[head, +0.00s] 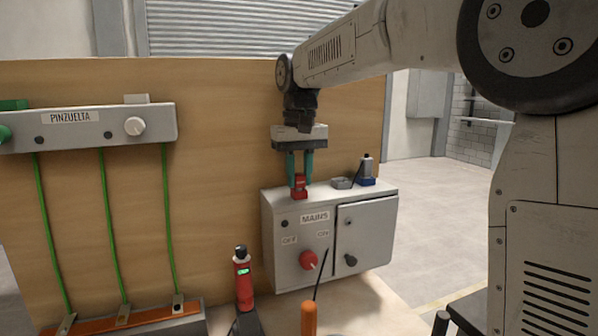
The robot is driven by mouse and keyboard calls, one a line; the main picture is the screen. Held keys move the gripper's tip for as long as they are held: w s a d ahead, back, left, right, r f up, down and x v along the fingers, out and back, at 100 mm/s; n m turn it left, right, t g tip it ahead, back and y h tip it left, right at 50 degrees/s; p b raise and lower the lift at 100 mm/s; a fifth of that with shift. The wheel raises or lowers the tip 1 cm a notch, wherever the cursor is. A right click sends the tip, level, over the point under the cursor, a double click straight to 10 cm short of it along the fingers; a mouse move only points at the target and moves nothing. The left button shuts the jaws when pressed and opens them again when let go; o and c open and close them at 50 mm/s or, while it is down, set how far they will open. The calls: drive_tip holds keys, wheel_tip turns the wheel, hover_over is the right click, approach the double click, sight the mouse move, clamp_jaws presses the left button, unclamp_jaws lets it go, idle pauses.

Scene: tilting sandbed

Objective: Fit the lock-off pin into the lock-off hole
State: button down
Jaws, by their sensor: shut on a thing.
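My gripper (299,183) points straight down over the top of the grey MAINS box, with its two teal fingers shut on a small red piece. This red piece (300,189) looks like the lock-off pin. It is upright at the left part of the box top; I cannot tell whether it touches the surface. The MAINS box (285,262) has a red rotary switch (308,260) between OFF and ON labels. A small dark round spot (284,223) at the front's upper left may be the lock-off hole, but I cannot tell for sure.
A grey block (341,183) and a blue-based item (366,173) stand on the box top, right of my gripper. A red device with a green display (243,280) and an orange handle (309,318) stand in front. The PINZUELTA panel (85,128) is left on the wooden board.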

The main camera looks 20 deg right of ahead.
drive_tip(key=shift+f, duration=0.2)
drive_tip(key=c, duration=0.6)
unclamp_jaws()
drive_tip(key=shift+c, duration=0.2)
drive_tip(key=shift+r, duration=0.1)
drive_tip(key=shift+r, duration=3.9)
